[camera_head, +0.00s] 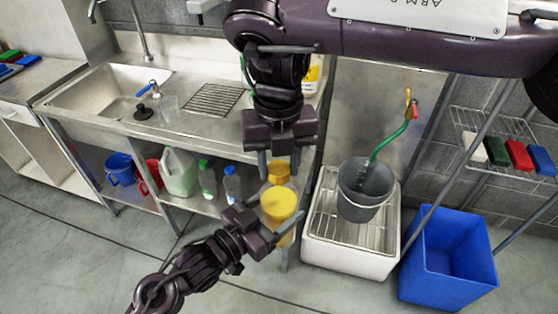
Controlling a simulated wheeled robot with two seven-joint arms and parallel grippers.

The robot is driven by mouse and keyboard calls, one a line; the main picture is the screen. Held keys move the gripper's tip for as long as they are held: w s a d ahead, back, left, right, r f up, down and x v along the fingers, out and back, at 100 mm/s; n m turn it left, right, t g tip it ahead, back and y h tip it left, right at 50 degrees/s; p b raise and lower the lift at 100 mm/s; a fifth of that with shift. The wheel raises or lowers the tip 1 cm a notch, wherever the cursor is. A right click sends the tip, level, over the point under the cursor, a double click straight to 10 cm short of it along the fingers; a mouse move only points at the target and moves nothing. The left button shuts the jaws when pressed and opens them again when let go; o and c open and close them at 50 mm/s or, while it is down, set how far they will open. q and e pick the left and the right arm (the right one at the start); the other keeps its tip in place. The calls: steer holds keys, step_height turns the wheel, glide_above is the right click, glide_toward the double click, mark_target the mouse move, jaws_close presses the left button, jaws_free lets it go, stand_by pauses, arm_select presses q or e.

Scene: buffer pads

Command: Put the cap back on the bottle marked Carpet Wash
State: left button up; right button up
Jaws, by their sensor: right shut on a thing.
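My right gripper (280,165) comes down from the top right and is shut on a yellow piece (278,172) that looks like a cap. Just below it in the picture is a larger round yellow top (279,203) of what looks like a container. My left gripper (272,225) reaches up from the bottom, with its fingers at this container. I cannot tell whether they grip it. No Carpet Wash label is readable. A white container with yellow on it (313,77) stands on the counter, partly hidden behind my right arm.
The steel counter (190,122) has a sink (92,95) and drain rack. A white jug (180,172) and small bottles (207,179) stand on the shelf below. To the right are a grey bucket (363,205) on a white basin (335,255) and a blue bin (445,280).

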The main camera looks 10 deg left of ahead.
steer(key=m, duration=0.6)
steer(key=o, duration=1.1)
steer(key=shift+o, duration=0.2)
steer(key=shift+r, duration=0.1)
step_height(320, 180, up, 12)
steer(key=shift+w, duration=0.1)
